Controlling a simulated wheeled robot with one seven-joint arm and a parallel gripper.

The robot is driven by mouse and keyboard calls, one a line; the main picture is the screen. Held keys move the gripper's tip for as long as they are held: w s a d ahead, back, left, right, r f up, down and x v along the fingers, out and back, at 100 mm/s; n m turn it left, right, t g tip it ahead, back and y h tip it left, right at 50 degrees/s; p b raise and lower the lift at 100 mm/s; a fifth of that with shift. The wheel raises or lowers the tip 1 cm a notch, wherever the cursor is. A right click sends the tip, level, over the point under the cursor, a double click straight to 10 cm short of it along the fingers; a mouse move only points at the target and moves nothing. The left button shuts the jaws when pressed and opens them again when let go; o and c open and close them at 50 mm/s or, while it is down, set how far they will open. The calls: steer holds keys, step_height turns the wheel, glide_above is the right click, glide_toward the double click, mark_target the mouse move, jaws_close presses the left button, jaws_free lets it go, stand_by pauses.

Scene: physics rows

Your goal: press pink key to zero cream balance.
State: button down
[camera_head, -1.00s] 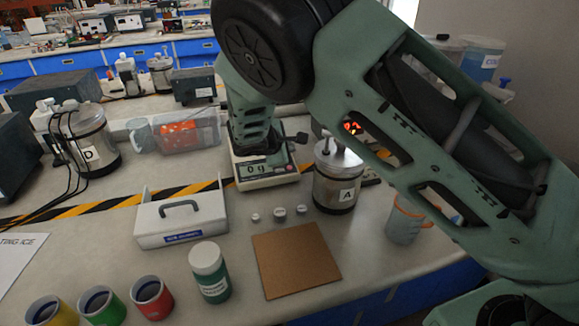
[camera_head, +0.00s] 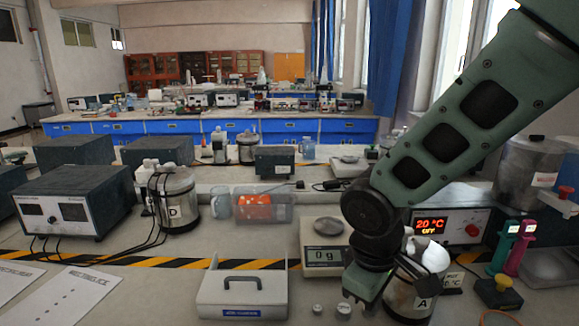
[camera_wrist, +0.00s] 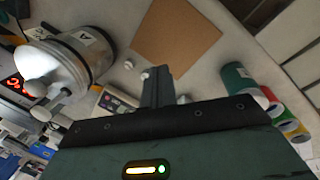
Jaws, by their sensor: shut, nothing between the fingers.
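The cream balance (camera_head: 309,272) stands on the bench in the middle of the head view. Its display (camera_head: 325,256) reads 0 g and its round pan is empty. My gripper (camera_head: 362,284) is shut and empty, pointing down at the balance's front right, between it and canister A. In the wrist view the shut fingers (camera_wrist: 157,78) stand beside a corner of the balance (camera_wrist: 101,112), whose dark panel shows partly. A small pinkish spot on that panel may be the pink key, but I cannot tell surely. No contact is visible. The key is not distinguishable in the head view.
Canister A (camera_head: 400,300) stands close right of my gripper. A heater unit (camera_head: 462,236) with a red display stands behind it. A white carry box (camera_head: 242,300) is at the left front. Small weights (camera_head: 343,309) lie in front. Another balance (camera_head: 346,164) stands farther back.

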steer(key=s+r+m+g+y, duration=0.1)
steer(key=s+r, duration=0.3)
steer(key=s, duration=1.2)
steer(key=shift+m+y, duration=0.4)
steer(key=shift+y, duration=0.2)
